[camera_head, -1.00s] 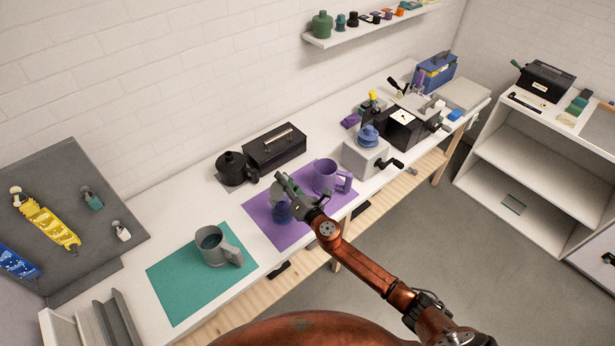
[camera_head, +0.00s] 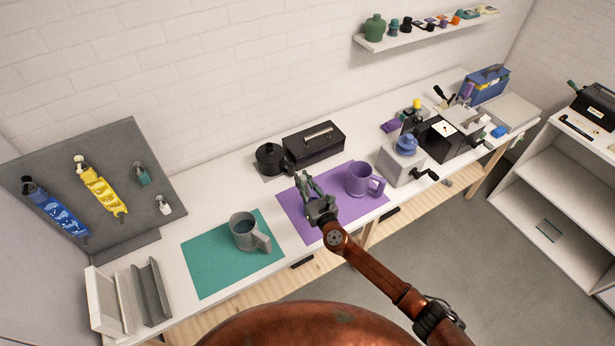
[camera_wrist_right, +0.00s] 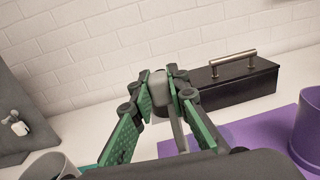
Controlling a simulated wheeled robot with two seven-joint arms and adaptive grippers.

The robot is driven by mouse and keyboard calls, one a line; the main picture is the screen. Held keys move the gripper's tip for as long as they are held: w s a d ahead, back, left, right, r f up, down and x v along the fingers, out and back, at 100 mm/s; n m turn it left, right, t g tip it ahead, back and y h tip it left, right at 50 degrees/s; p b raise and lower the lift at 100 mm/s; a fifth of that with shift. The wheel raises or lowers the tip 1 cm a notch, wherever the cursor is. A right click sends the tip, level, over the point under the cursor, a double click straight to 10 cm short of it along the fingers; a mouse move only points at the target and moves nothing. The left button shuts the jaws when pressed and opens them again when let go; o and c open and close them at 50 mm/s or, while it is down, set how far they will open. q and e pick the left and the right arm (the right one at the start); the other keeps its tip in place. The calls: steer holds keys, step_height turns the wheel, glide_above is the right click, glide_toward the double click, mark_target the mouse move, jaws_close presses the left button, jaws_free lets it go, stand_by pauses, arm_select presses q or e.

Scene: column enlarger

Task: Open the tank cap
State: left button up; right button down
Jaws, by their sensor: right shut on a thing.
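A round black tank (camera_head: 268,160) with a knobbed cap on top stands on the white bench, left of a black box. My right gripper (camera_head: 305,178) reaches over the back of the purple mat, just right of and in front of the tank. In the right wrist view its green-padded fingers (camera_wrist_right: 160,88) are shut on a small grey piece (camera_wrist_right: 161,92) between them. The fingers partly hide that piece, and I cannot tell what it belongs to. The fingers also hide the area where the tank would show in that view. My left gripper is out of view.
The black box (camera_head: 314,149) with a metal handle stands behind the purple mat (camera_head: 297,222). A purple mug (camera_head: 360,181) stands right of my gripper. A grey mug (camera_head: 244,234) stands on the teal mat (camera_head: 210,275). A grey crank box (camera_head: 400,162) stands further right.

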steer(key=shift+s+a+f, duration=0.1)
steer(key=shift+a, duration=0.05)
stand_by(0.4)
steer(key=c, duration=1.8)
jaws_free()
steer(key=v, duration=1.2)
